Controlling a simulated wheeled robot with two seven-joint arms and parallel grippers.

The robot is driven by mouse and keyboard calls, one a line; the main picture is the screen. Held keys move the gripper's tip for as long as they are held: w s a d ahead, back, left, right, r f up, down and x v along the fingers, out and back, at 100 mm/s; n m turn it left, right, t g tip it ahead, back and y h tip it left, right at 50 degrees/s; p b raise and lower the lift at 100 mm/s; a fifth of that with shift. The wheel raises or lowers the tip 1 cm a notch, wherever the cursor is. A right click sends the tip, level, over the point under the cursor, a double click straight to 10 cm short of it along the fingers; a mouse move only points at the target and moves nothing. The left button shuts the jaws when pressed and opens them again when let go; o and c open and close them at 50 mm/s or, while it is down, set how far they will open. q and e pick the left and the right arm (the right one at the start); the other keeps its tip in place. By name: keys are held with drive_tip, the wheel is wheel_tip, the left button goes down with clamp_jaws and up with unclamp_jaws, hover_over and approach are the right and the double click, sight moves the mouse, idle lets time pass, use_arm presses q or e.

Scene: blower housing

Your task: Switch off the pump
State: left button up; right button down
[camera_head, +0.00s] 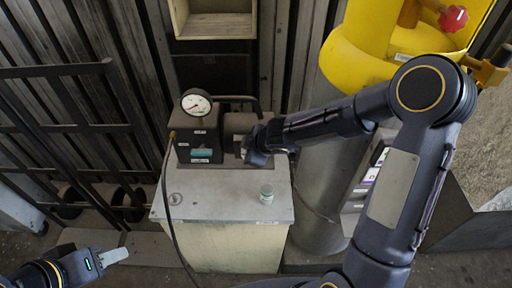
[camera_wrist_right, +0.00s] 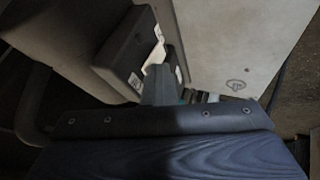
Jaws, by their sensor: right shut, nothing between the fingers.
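The pump (camera_head: 199,137) is a dark box with labels and a round white gauge (camera_head: 196,103), standing on a pale cabinet. A grey cylindrical part (camera_head: 238,124) sits at its right side. My right gripper (camera_head: 246,151) is at the pump's right side, just in front of that part. In the wrist view the right gripper (camera_wrist_right: 161,72) is shut and empty, its tips close to the dark box (camera_wrist_right: 128,45); I cannot tell whether they touch. No switch shows clearly. My left gripper (camera_head: 114,256) is at lower left, away from the pump; its finger gap is not visible.
A yellow structure (camera_head: 361,46) and a grey cylinder (camera_head: 318,205) stand to the right. A dark rack (camera_head: 62,129) stands left.

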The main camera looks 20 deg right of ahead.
use_arm(q)
drive_tip(key=shift+a+r+p, duration=0.25)
drive_tip(key=shift+r+p, duration=0.35)
drive_tip(key=shift+p, duration=0.05)
use_arm(e)
drive_tip(key=shift+d+r, duration=0.1)
drive_tip(key=shift+r, duration=0.65)
